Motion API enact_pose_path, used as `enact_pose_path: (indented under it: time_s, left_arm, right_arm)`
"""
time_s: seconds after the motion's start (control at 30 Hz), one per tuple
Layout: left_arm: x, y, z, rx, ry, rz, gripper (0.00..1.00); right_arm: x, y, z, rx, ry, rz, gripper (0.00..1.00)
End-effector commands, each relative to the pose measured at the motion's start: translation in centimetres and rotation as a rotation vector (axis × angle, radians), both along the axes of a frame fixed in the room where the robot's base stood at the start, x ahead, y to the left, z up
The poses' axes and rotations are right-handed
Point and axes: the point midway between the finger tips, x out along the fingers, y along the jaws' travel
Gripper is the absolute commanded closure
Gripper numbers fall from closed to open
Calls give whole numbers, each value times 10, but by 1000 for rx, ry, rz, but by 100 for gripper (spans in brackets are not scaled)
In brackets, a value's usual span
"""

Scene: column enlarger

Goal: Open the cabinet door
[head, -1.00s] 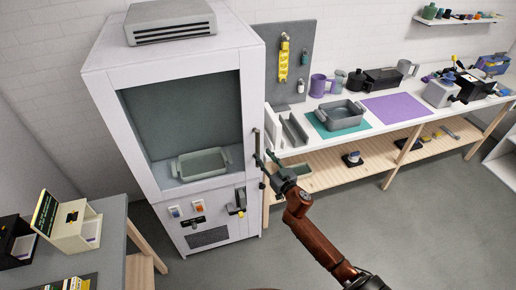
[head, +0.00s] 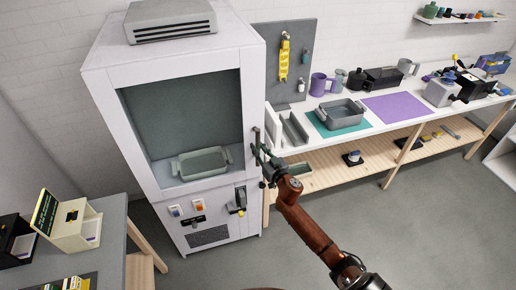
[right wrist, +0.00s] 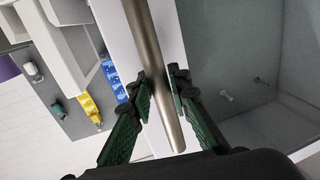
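The white cabinet (head: 115,110) stands at the left centre in the head view. Its door, with a large window, looks closed. The metal bar handle (right wrist: 148,60) runs between the fingers of my right gripper (right wrist: 159,82) in the right wrist view. The fingers look open around the bar; whether a pad touches it is hard to tell. In the head view the right gripper (head: 261,155) is at the door's right edge and partly hides the handle. A grey-green tray (head: 202,162) shows behind the window. My left gripper is not in view.
A long workbench (head: 345,135) with a grey bin (head: 341,112) and a purple mat (head: 394,106) stands right of the cabinet. A grey table (head: 112,225) is at the front left. The floor (head: 420,235) before the cabinet and bench is clear.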

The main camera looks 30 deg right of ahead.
Motion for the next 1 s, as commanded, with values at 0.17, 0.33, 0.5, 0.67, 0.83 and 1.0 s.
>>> enact_pose_path:
  time_s: [0.17, 0.33, 0.5, 0.67, 0.83, 1.0]
  left_arm:
    - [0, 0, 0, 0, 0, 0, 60]
    - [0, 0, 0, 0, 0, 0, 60]
    - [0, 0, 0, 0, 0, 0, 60]
    - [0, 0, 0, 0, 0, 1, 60]
    - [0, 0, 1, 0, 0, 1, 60]
    - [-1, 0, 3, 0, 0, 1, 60]
  right_arm:
    - [0, 0, 0, 0, 0, 0, 96]
    - [0, 0, 0, 0, 0, 0, 100]
    - [0, 0, 0, 0, 0, 0, 100]
    - [0, 0, 0, 0, 0, 0, 100]
    - [-2, 4, -1, 1, 1, -4, 100]
    - [-11, 22, 0, 5, 1, -17, 100]
